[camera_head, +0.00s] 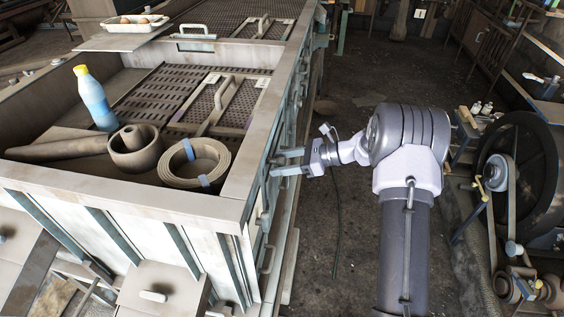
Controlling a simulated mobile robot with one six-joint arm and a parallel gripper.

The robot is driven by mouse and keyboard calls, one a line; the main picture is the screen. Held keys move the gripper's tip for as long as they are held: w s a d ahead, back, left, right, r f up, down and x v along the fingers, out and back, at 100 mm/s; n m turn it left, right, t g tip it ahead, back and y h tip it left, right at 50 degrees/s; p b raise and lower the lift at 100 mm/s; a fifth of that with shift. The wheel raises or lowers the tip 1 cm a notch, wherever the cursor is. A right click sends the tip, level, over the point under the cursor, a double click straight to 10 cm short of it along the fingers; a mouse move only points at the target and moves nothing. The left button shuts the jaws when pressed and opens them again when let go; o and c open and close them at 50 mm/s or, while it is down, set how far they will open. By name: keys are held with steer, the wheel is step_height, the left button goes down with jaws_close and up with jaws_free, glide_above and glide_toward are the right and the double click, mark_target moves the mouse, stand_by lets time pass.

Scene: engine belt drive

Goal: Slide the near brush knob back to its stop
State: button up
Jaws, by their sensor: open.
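My gripper (274,163) is at the right side of the big grey workbench, with its two fingers apart, pointing left and empty. In this view its fingertips overlap the bench's side; I cannot tell if they touch it. The belt drive stands at the far right: a large dark wheel (522,172), a pale belt (484,222) and a smaller lower pulley (500,289). Small yellow parts show by the belt and near the lower pulley. I cannot tell which part is the near brush knob. My gripper is well to the left of the drive.
The bench (195,207) holds a blue-and-yellow bottle (94,98), a round pot (136,150) and a coiled belt (196,164).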

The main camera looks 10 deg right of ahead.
steer(key=shift+d+r, duration=0.1)
steer(key=p+v, duration=0.5)
steer(key=v, duration=1.2)
steer(key=shift+s, duration=0.1)
steer(key=s+a+r+n+g+h, duration=0.3)
steer(key=s+a+r+n+h, duration=0.2)
steer(key=s+a+r+n, duration=0.7)
steer(key=s+a+r+n+t+h, duration=0.1)
steer(key=s+a+n+t+h, duration=0.1)
steer(key=s, duration=0.6)
steer(key=s+a+r+n+t+h, duration=0.1)
steer(key=s+a+r+n+h, duration=0.1)
steer(key=s, duration=0.7)
steer(key=shift+a+r+n+t+h, duration=0.35)
steer(key=shift+a+n+h, duration=0.35)
steer(key=shift+a+n, duration=0.45)
